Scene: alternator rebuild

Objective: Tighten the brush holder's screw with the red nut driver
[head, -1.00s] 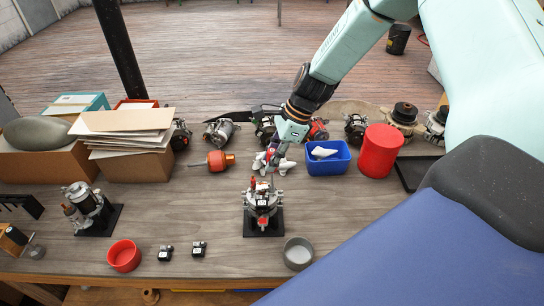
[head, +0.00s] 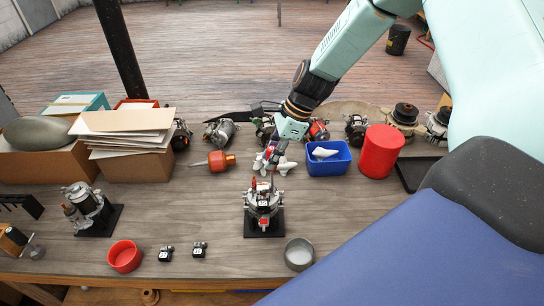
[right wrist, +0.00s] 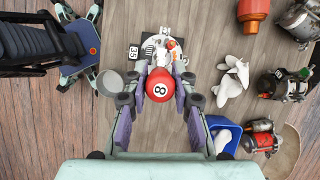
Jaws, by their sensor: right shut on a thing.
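My right gripper (head: 271,163) is shut on the red nut driver (head: 269,155), at the back of the alternator (head: 263,204) in the head view. In the right wrist view the driver's round red end (right wrist: 159,85), marked 8, sits between the two fingers. The alternator (right wrist: 163,45) stands upright on a black stand and shows beyond the driver in that view. The driver's tip is hidden, and I cannot tell whether it touches the screw. The brush holder's screw is too small to make out. My left gripper is not in view.
A red bowl (head: 124,256), two small black parts (head: 182,251) and a grey bowl (head: 299,254) lie in front. An orange-handled tool (head: 221,160), a blue bin (head: 328,159) and a red cylinder (head: 380,151) stand behind. Bare wood (head: 175,215) lies left of the alternator.

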